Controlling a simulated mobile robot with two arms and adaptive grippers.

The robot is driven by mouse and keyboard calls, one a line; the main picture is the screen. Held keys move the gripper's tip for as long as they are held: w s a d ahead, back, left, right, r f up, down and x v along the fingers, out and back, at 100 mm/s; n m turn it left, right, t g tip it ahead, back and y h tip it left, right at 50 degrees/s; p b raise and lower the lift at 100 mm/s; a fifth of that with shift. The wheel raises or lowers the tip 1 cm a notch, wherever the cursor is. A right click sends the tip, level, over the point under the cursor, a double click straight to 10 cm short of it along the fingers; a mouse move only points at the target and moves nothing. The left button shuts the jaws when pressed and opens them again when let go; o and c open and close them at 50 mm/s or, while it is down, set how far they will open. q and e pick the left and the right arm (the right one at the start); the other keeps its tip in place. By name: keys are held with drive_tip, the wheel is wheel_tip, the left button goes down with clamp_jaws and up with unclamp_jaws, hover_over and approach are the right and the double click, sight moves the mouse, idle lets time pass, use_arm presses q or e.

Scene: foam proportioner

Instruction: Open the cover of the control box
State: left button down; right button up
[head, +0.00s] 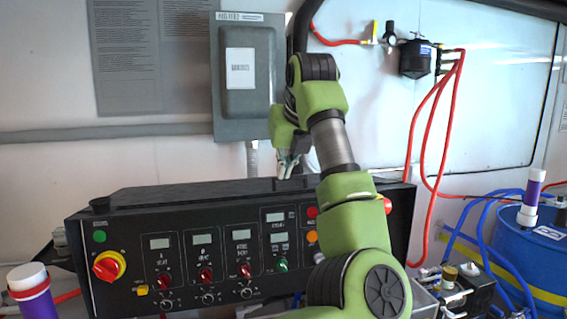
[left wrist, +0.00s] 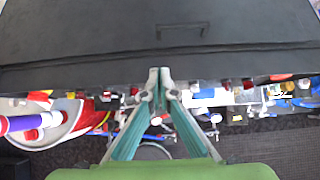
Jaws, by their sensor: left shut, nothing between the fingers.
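A black control box (head: 130,222) with knobs, displays and buttons on its front stands low in the head view. Its dark top cover (head: 190,194) looks closed and fills the upper part of the left wrist view (left wrist: 80,38), where a small handle-like outline shows. My left gripper (head: 287,172) points down over the rear right part of the box in the head view. Its fingertips (left wrist: 160,74) are together and empty, near the cover's front edge in the left wrist view. Contact with the cover cannot be told. My arm hides part of the box's right side. My right gripper is out of view.
A grey wall box (head: 218,110) with a closed door hangs behind my left arm. Red hoses (head: 411,140) hang at the right, near a blue drum (head: 535,245). A purple cylinder (head: 36,300) stands at the lower left.

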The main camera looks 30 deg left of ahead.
sight(273, 189)
use_arm(q)
drive_tip(key=p+x, duration=0.1)
drive_tip(key=x, duration=0.5)
drive_tip(key=shift+a+r+p, duration=0.1)
drive_tip(key=shift+p, duration=0.3)
drive_tip(key=w+a+p, duration=0.2)
drive_tip(key=shift+a+f, duration=0.25)
drive_tip(key=shift+f, duration=0.15)
drive_tip(key=shift+w+a+f, duration=0.25)
drive_tip(key=shift+w+a, duration=0.1)
drive_tip(key=shift+a, duration=0.05)
